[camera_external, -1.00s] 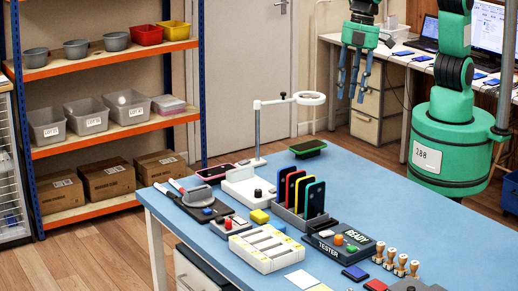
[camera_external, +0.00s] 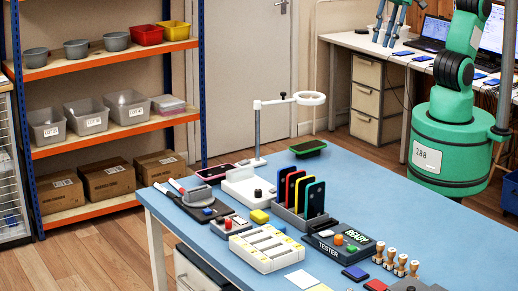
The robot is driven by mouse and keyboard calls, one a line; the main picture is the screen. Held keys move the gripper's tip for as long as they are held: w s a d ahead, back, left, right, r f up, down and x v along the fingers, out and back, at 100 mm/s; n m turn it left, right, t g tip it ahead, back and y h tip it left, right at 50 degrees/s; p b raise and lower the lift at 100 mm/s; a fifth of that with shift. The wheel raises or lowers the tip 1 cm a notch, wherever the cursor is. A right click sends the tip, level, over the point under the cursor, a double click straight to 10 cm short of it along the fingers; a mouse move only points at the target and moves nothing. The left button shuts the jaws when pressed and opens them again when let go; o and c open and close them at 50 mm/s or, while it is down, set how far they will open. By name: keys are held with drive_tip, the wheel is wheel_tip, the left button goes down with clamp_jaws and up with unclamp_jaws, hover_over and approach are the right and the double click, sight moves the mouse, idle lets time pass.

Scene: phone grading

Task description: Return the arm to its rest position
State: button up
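My gripper (camera_external: 388,24) is at the top edge of the view, above and behind the blue table (camera_external: 390,195). Its fingers point down and stand apart, with nothing between them. Its upper part is cut off by the picture's top edge. My green arm rises from its round base at the right. A phone rack (camera_external: 290,214) on the table holds several coloured phones upright. A green-edged phone (camera_external: 308,147) lies flat near the table's back edge. A pink-edged phone (camera_external: 214,172) lies at the back left.
A tester (camera_external: 341,243) reading READY, several stamps (camera_external: 390,258), a white tray (camera_external: 268,250) and a ring lamp (camera_external: 310,98) stand on the table. A desk with laptops (camera_external: 430,35) is behind my gripper. Shelving (camera_external: 115,136) is at left. The table's right part is clear.

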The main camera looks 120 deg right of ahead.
drive_tip(key=s+d+f+t, duration=0.1)
drive_tip(key=s+d+f, duration=0.1)
drive_tip(key=s, duration=0.9)
drive_tip(key=shift+s+d+m, duration=0.15)
drive_tip(key=shift+d+m, duration=0.15)
drive_tip(key=shift+m, duration=0.1)
